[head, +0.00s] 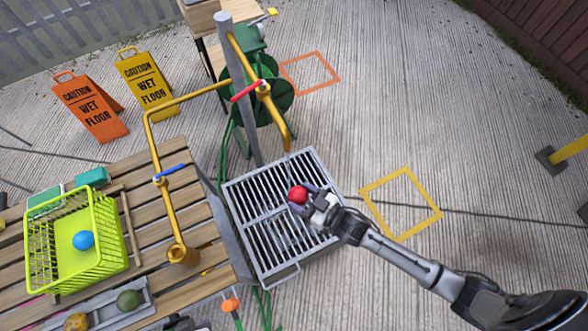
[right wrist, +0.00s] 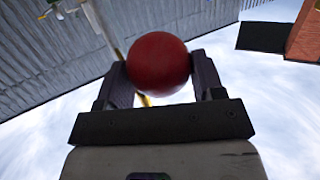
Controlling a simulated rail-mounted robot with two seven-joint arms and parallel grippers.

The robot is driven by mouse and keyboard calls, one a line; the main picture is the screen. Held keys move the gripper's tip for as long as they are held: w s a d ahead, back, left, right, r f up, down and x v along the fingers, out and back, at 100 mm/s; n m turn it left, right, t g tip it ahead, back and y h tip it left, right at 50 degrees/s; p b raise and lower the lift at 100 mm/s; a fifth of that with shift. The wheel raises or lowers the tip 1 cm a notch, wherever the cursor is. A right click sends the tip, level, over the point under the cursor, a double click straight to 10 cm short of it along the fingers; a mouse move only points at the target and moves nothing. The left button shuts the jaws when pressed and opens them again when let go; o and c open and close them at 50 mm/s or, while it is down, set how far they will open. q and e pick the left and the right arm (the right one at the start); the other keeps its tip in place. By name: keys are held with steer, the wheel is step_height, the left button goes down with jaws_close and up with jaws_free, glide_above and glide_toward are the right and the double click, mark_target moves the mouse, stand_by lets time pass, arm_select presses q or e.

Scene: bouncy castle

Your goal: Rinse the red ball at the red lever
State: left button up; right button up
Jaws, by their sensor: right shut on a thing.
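The red ball (head: 298,195) is between the fingers of my right gripper (head: 306,199), which is shut on it above the metal grate (head: 262,225). In the right wrist view the ball (right wrist: 158,64) sits between both dark fingers (right wrist: 160,80). The red lever (head: 246,92) is on a yellow pipe (head: 270,106) fixed to a grey post. The pipe's lower end (head: 288,148) is over the grate's far side, beyond the ball in the head view. I cannot tell whether water runs from it. My left gripper is not clearly seen.
A second yellow pipe (head: 163,195) with a blue lever (head: 171,172) stands at the wooden table (head: 195,230). A lime basket (head: 118,255) there holds a blue ball (head: 83,240). Caution signs (head: 92,105) stand behind. The concrete right of the grate is clear, with a yellow square outline (head: 432,200).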

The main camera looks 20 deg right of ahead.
steer(key=shift+s+a+r+p, duration=0.25)
steer(key=shift+s+r+p, duration=0.55)
steer(key=shift+p, duration=0.3)
steer(key=shift+s+a+r+p, duration=0.25)
steer(key=shift+s+r+p, duration=0.4)
steer(key=shift+s+p, duration=0.2)
steer(key=shift+s+a+r+p, duration=0.2)
steer(key=shift+s+r+p, duration=0.4)
steer(key=shift+s+p, duration=0.25)
steer(key=shift+w, duration=0.1)
